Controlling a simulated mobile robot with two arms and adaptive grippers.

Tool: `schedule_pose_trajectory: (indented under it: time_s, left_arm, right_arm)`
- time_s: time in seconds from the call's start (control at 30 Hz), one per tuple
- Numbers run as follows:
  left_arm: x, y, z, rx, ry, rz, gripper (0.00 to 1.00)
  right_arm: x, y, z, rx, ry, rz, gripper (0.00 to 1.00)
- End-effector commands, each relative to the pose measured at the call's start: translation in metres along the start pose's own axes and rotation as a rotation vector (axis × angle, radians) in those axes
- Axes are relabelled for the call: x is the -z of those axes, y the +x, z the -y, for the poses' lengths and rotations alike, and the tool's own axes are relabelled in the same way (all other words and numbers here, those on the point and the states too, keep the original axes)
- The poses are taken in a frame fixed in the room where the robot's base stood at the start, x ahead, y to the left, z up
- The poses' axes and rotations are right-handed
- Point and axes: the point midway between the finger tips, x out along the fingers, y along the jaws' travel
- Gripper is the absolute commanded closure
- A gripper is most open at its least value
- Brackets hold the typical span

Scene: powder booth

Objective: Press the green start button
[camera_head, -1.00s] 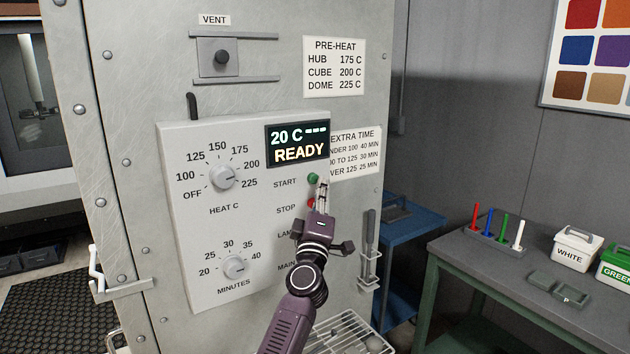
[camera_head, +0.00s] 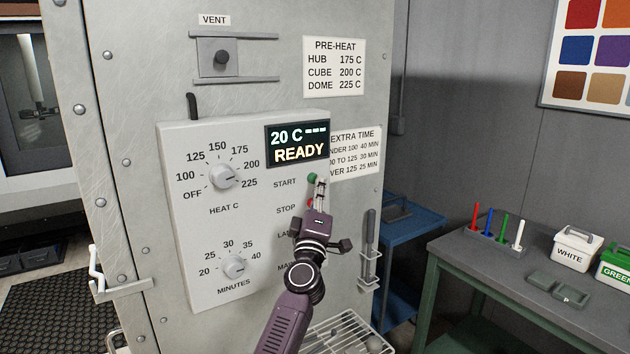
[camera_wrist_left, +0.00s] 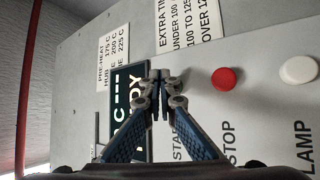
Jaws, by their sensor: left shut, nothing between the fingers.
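The green start button (camera_head: 312,178) sits beside the START label on the control panel, partly covered by the fingers in the head view. My left gripper (camera_head: 320,184) is shut and empty, its fingertips at the right edge of the green button. I cannot tell whether they touch it. In the left wrist view the closed fingertips (camera_wrist_left: 160,82) stand in line with the START label and hide the green button. The display (camera_head: 297,144) reads 20 C and READY. My right gripper is not in view.
A red stop button (camera_wrist_left: 224,78) and a white lamp button (camera_wrist_left: 298,69) lie close by on the panel. The heat dial (camera_head: 224,177) and minutes dial (camera_head: 235,267) are to the left. A wire rack (camera_head: 345,334) is below. A table (camera_head: 480,262) stands at right.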

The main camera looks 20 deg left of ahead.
Motion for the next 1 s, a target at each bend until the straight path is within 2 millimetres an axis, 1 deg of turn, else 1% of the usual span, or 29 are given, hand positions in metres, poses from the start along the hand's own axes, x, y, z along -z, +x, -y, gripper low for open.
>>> schedule_pose_trajectory:
  time_s: [1.0]
  left_arm:
    - [0.0056, 0.0071, 0.0047, 0.0, 0.001, -0.001, 1.0]
  right_arm:
    - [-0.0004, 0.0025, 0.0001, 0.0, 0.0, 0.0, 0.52]
